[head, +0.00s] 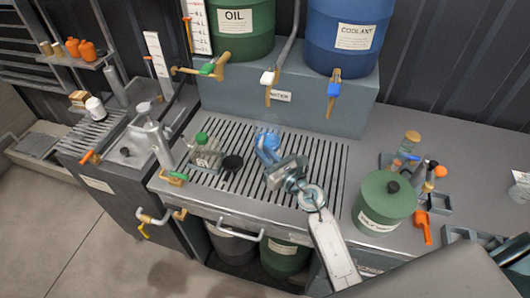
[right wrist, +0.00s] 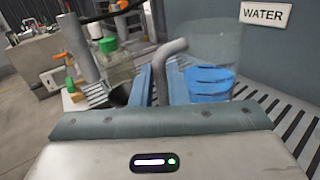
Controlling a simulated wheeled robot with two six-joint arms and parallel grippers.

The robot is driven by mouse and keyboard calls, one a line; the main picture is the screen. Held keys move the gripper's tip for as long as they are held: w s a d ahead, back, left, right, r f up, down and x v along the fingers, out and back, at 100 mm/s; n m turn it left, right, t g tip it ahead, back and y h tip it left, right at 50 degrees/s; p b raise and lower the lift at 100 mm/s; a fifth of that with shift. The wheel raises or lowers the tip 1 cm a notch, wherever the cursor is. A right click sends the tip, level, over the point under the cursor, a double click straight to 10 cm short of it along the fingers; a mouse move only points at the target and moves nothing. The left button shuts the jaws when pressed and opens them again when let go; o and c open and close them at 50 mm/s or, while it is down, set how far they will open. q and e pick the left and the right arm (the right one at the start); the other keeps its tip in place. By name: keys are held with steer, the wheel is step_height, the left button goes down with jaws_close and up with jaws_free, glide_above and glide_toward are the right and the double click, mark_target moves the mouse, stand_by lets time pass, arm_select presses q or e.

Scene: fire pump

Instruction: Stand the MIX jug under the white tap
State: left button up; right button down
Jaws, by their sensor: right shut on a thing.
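The MIX jug (head: 268,137) looks clear with blue on it and stands or hovers over the slatted drain grate, below and a little in front of the white tap (head: 267,77). Its label cannot be read. My right gripper (head: 270,156) reaches it from the front right. In the right wrist view the blue fingers (right wrist: 161,88) are shut on the jug's grey hooked handle (right wrist: 165,62). The clear jug body (right wrist: 212,45) is just beyond, with a blue part low down. Whether its base touches the grate is hidden. My left gripper is not in view.
A WATER sign (head: 281,96) marks the white tap. The green OIL drum (head: 232,40) and blue COOLANT drum (head: 345,45) stand behind. A green-capped jug (head: 205,152) and a black object (head: 232,163) are left on the grate; a green lidded pot (head: 384,205) is right.

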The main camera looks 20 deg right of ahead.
steer(key=w+f, duration=0.1)
steer(key=w+f+b, duration=0.1)
steer(key=shift+w+d+f, duration=0.35)
steer(key=shift+w+f, duration=0.05)
steer(key=shift+f, duration=0.35)
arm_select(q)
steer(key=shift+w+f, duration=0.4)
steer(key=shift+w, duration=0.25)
arm_select(e)
steer(key=shift+f, duration=0.1)
steer(key=shift+f, duration=0.15)
steer(key=c, duration=1.4)
jaws_free()
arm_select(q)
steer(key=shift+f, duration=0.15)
arm_select(e)
steer(key=shift+s, duration=0.1)
